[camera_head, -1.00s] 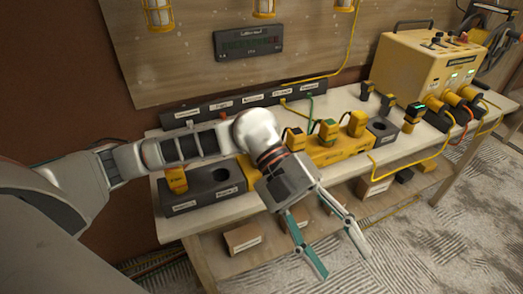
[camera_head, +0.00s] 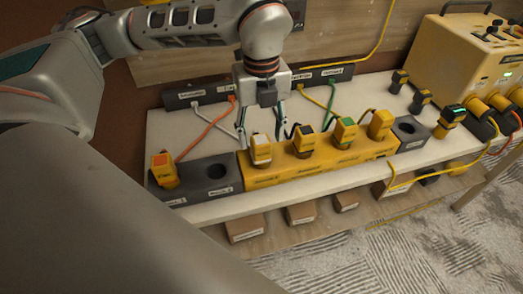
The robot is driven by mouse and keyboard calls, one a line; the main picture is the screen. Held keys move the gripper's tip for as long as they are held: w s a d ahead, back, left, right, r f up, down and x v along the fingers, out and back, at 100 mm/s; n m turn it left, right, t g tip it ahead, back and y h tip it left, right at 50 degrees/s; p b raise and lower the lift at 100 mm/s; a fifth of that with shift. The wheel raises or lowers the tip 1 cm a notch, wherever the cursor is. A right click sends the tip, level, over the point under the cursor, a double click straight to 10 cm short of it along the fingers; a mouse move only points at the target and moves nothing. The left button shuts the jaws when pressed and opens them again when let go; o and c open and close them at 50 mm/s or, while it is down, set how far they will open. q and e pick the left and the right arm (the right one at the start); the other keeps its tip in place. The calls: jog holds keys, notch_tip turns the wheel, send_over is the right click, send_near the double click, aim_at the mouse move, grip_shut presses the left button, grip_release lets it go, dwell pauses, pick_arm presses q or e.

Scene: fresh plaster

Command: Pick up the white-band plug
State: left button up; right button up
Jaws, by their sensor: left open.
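The white-band plug (camera_head: 261,152) is a yellow plug with a white band and a white cord. It stands upright at the left end of the long yellow socket block (camera_head: 320,162). My left gripper (camera_head: 262,128) points down from above, open, with its fingertips on either side of the plug's upper part. The gap around the plug is too small to judge contact. My right gripper does not show.
Plugs with a dark band (camera_head: 304,140), a green band (camera_head: 345,132) and plain yellow (camera_head: 380,124) stand to the right in the same block. An orange-band plug (camera_head: 164,170) stands in the grey block (camera_head: 205,192) at left. A yellow power unit (camera_head: 455,65) stands far right.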

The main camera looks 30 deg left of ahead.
pick_arm(q)
notch_tip(320, 180, down, 5)
jog(key=shift+a+r+p, duration=0.1)
jog(key=shift+a+p, duration=0.05)
jog(key=shift+p, duration=0.15)
jog(key=c, duration=1.3)
notch_tip(320, 180, up, 20)
